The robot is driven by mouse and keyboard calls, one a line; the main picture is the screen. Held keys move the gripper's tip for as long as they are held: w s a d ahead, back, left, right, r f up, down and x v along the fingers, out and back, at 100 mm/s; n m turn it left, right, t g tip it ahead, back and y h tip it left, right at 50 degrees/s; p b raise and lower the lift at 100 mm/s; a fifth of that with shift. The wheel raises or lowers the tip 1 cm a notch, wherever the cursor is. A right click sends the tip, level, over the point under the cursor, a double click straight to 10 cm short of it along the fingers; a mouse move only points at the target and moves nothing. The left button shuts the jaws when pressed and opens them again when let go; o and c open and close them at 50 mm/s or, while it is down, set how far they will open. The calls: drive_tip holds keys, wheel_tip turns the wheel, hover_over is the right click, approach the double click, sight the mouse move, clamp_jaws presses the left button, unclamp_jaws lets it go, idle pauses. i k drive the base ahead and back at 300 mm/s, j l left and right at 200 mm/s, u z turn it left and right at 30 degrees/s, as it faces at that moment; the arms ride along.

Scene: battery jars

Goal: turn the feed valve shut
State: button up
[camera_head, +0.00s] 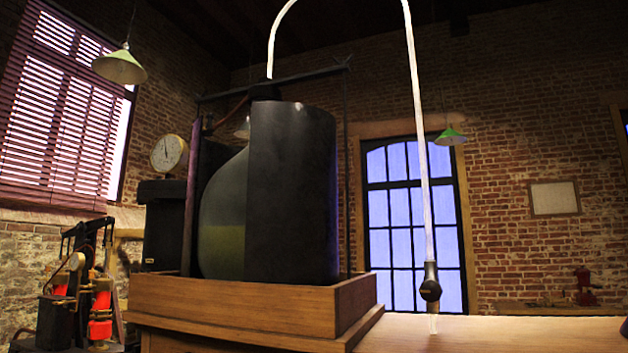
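A white tube (416,100) arches up out of the top of a large dark jar (292,190) and comes down on the right. At its lower end hangs a small black valve (431,288) with a round knob or body facing me. I cannot tell how far the valve is turned. My gripper is not in view.
The jar stands in a wooden tray (250,305) with a raised rim. A dial gauge (169,153) and black apparatus are behind it at left. A small dark piece (625,328) at the right edge is cut off.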

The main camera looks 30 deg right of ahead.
sight(430, 292)
drive_tip(key=k+z, duration=0.15)
drive_tip(key=z, duration=1.1)
